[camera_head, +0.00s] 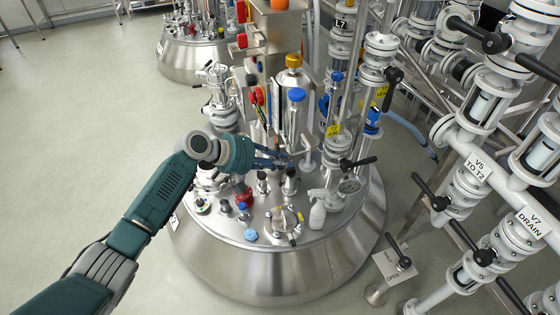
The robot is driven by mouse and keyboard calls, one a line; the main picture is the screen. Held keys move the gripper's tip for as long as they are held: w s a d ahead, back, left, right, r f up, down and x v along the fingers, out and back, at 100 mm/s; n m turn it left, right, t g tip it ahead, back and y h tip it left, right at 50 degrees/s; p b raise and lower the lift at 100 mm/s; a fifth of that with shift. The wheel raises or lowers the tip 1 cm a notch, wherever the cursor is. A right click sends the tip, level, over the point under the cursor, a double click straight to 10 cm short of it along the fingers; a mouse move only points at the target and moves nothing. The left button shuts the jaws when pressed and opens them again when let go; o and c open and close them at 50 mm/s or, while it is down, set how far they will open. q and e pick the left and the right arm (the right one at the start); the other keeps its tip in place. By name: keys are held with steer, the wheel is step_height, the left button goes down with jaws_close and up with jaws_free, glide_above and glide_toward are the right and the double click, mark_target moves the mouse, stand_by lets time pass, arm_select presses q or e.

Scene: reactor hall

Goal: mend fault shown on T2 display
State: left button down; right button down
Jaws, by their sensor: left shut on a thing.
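A steel reactor vessel (300,262) stands in the middle, its lid crowded with fittings. My left gripper (287,160) reaches over the lid from the left. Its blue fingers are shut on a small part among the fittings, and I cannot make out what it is. A grey T-shaped fitting (309,157) is close to the fingertips. A control column (283,28) with coloured buttons rises behind, and no readable display shows on it. A valve pipe at the right bears the label V5 TO T2 (478,167). My right gripper is out of view.
Pipes with black levers, one labelled V7 DRAIN (532,222), crowd the right. Another vessel (190,58) stands behind. The floor (95,120) at left is clear.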

arm_select(q)
steer(key=c, duration=1.6)
jaws_free()
steer(key=v, duration=1.2)
steer(key=shift+f, duration=0.15)
